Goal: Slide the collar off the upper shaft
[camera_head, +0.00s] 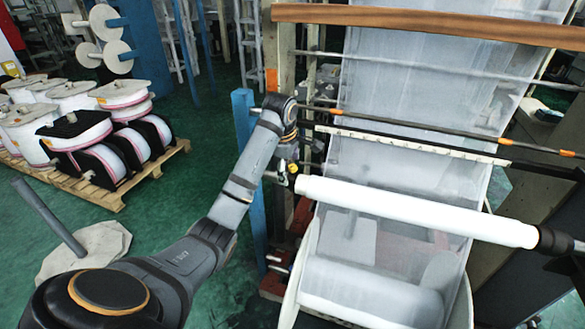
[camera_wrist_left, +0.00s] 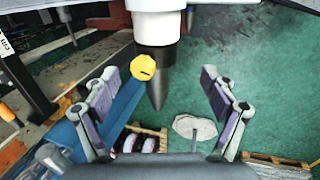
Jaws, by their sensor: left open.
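A white roll (camera_head: 415,211) lies across the film web, with a black fitting (camera_head: 553,241) at its right end. In the left wrist view a white roll end (camera_wrist_left: 155,22) carries a dark cylindrical part (camera_wrist_left: 157,58) that narrows to a tapered tip. A yellow knob (camera_wrist_left: 143,67) sits beside this dark part; I take the two to be the collar and shaft, but cannot tell where one ends. My left gripper (camera_wrist_left: 160,98) is open, its fingers apart on either side of the tapered tip, with no contact visible. In the head view its fingers are hard to make out.
A blue post (camera_head: 246,140) stands beside my left arm. A thin dark bar (camera_head: 440,135) and a brown roller (camera_head: 430,25) cross the web above the white roll. A pallet of reels (camera_head: 100,188) stands at the left, with open green floor around it.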

